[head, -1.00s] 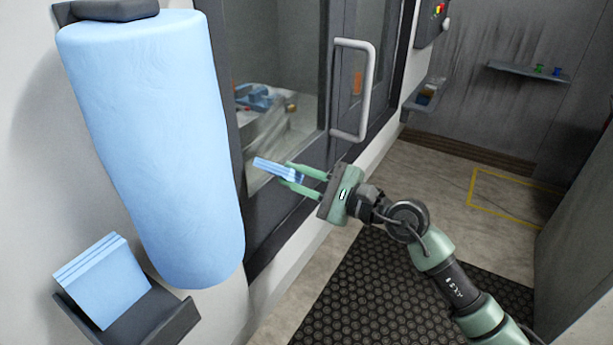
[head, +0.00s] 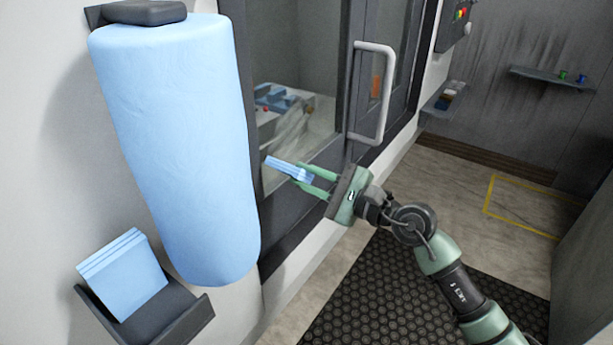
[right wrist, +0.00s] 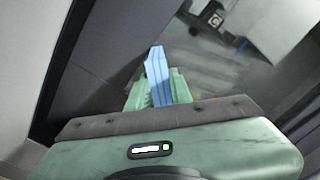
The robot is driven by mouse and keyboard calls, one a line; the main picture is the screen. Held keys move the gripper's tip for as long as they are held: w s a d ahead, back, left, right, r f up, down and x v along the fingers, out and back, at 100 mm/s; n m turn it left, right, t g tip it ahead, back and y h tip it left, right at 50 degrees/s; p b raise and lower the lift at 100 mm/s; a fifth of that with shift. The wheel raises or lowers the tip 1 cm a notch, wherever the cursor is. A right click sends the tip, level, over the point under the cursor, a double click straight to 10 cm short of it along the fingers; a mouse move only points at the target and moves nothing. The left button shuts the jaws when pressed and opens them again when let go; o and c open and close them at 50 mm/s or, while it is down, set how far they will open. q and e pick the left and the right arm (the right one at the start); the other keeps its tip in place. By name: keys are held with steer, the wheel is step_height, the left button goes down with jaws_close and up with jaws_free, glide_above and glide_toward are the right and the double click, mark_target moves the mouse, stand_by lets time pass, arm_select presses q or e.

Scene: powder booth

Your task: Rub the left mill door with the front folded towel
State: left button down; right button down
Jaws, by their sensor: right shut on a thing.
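My right gripper (head: 305,177) is shut on a folded light-blue towel (head: 284,166), which sticks out past the fingertips. The right wrist view also shows the towel (right wrist: 157,72) between the green fingers, in front of the door. The left mill door (head: 295,45) has a dark frame, a glass pane and a pale upright handle (head: 387,95). The towel is at the lower part of this door, left of and below the handle. I cannot tell whether it touches the surface. My left gripper is not in view.
A large blue roll (head: 180,150) hangs on the wall at the left, close to the door. Below it, a dark wall tray (head: 165,322) holds another stack of folded blue towels (head: 124,276). A black mat (head: 400,300) lies on the floor. A shelf (head: 540,77) is on the back wall.

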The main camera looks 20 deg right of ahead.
steer(key=shift+w+a, duration=0.3)
steer(key=shift+w, duration=0.1)
